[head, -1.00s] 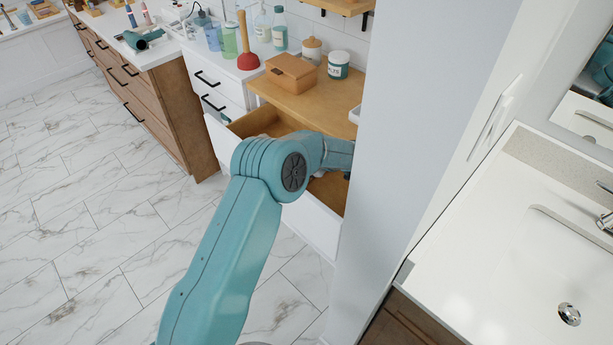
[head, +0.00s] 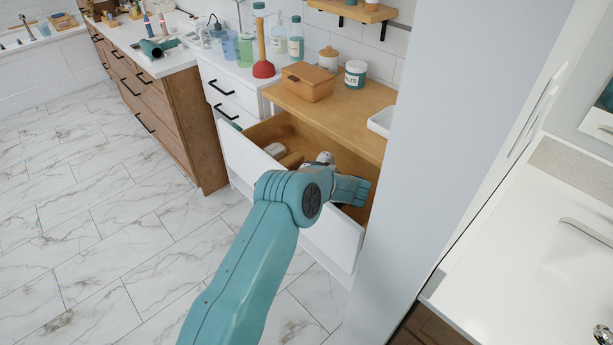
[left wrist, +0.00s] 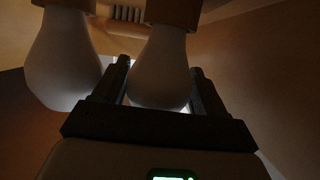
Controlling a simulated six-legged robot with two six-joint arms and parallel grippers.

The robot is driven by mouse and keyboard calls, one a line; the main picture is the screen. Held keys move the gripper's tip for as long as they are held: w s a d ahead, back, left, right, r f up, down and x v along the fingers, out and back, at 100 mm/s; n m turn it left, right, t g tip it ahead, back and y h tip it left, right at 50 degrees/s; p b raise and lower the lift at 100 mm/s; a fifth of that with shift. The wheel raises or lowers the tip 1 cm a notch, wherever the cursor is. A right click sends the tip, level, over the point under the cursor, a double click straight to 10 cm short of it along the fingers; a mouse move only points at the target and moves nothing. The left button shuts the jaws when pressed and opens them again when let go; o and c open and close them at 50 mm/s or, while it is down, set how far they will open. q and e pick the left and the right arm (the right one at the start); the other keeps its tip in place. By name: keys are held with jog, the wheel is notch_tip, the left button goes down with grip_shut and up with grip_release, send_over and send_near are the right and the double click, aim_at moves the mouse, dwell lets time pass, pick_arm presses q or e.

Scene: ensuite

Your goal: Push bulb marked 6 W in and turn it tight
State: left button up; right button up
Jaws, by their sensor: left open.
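My left arm reaches into the open drawer (head: 345,232) in the head view, where its own links hide the gripper. In the left wrist view my left gripper (left wrist: 160,88) is open. A pale bulb (left wrist: 160,68) is between its two fingers, with its orange-brown base at the top of the picture. A gap shows beside the right finger, so the jaws are not closed on it. A second pale bulb (left wrist: 62,62) is left of the left finger. I cannot read a 6 W marking on either bulb. No socket can be made out clearly. My right gripper is not in view.
A grey wall (head: 450,130) stands close on the right. The marble floor at left is clear.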

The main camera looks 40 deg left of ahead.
pick_arm(q)
jog(key=shift+w+a+f, duration=0.15)
jog(key=shift+a+f, duration=0.1)
jog(key=c, duration=0.7)
jog(key=shift+r, duration=0.1)
